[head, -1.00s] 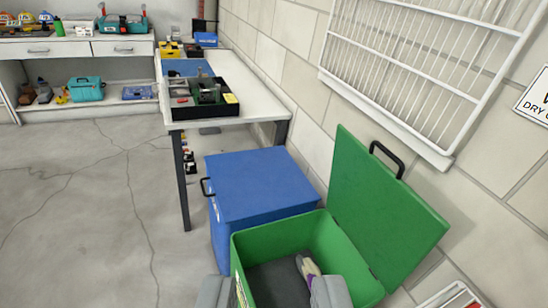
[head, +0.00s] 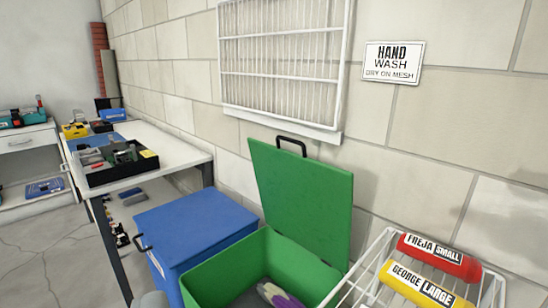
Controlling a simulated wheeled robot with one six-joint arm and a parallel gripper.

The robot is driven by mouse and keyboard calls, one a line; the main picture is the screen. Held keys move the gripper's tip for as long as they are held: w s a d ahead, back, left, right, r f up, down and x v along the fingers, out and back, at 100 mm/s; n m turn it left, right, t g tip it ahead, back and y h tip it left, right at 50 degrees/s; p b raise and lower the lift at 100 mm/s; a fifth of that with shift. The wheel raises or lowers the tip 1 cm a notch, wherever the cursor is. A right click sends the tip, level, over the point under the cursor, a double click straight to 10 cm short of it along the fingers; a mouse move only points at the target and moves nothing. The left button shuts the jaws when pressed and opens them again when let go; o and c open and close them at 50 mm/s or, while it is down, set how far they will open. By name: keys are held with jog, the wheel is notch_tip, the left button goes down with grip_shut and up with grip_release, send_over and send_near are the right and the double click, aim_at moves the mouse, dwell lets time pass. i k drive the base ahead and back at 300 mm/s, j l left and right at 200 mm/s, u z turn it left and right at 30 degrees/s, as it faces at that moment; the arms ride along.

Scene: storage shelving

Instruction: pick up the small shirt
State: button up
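A red rolled bundle (head: 440,257) with a label reading FREJA SMALL lies at the lower right, on a white wire rack (head: 372,262). In front of it lies a yellow rolled bundle (head: 425,288) labelled GEORGE LARGE, close beside it. Both are rolled, so I cannot see a shirt shape. Only a grey tip of my gripper (head: 152,300) shows at the bottom edge, left of and well away from the rolls. The other finger is not visible, so its opening is unclear. I see nothing held.
An open green box (head: 228,268), lid raised, stands left of the rack with a purple and cream item (head: 281,296) inside. A closed blue box (head: 195,222) and a table (head: 180,150) stand farther left. A drying mesh (head: 282,60) and hand-wash sign (head: 393,62) hang on the wall.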

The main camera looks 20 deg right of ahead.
aim_at(458, 265)
jog(key=z, duration=1.45)
jog(key=i+l, duration=0.1)
jog(key=l, duration=0.5)
jog(key=i+l, duration=0.1)
jog(key=l, duration=0.55)
jog(key=i+l, duration=0.35)
jog(key=i+z, duration=0.05)
jog(key=i, duration=0.05)
